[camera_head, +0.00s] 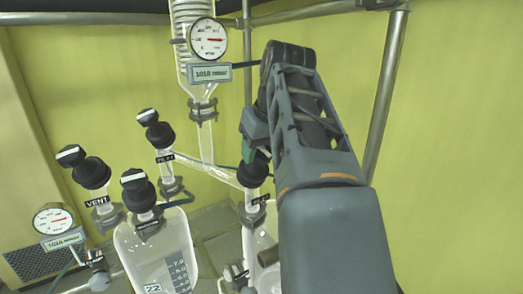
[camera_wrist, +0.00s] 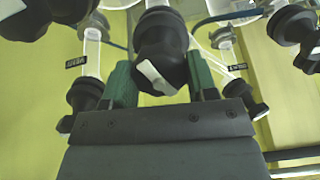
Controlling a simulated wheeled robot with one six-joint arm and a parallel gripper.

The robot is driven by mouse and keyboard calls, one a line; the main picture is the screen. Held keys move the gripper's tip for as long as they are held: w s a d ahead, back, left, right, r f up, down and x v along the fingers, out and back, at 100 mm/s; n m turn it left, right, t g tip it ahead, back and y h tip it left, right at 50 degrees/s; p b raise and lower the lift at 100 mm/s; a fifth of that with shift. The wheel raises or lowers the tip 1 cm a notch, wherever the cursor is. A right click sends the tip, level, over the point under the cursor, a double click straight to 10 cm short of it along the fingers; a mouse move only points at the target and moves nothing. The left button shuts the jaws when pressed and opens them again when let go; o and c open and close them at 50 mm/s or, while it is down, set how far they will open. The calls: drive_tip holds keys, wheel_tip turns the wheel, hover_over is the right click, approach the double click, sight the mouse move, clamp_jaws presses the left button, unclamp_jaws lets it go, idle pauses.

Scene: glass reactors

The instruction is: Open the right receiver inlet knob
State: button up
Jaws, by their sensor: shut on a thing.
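The right receiver inlet knob appears to be the black knob with a white bar on its face (camera_wrist: 160,62), in the middle of the wrist view. My gripper (camera_wrist: 163,80) has its two green fingers on either side of this knob and is shut on it. The white bar lies at a slant. In the head view, my gripper (camera_head: 254,128) reaches down from the upper right onto the black valve body (camera_head: 253,174) of the right-hand glass vessel. The knob's top is hidden there by the gripper and arm.
Black knobs with white bars stand to the left: the VENT knob (camera_head: 90,171), a front knob (camera_head: 137,190) and a taller one (camera_head: 156,128). A glass column with a gauge (camera_head: 208,39) rises behind. Steel pipes (camera_head: 388,90) stand at the right.

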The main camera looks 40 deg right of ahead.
drive_tip(key=n, duration=0.4)
drive_tip(key=shift+h+b, duration=0.3)
drive_tip(key=shift+b, duration=0.1)
drive_tip(key=shift+a+n+h+b, duration=0.1)
drive_tip(key=shift+n+h+b, duration=0.25)
drive_tip(key=shift+n, duration=1.55)
drive_tip(key=o, duration=0.9)
drive_tip(key=v, duration=0.7)
drive_tip(key=shift+s+r+p, duration=0.15)
drive_tip(key=shift+r+p, duration=0.05)
drive_tip(key=shift+p, duration=0.15)
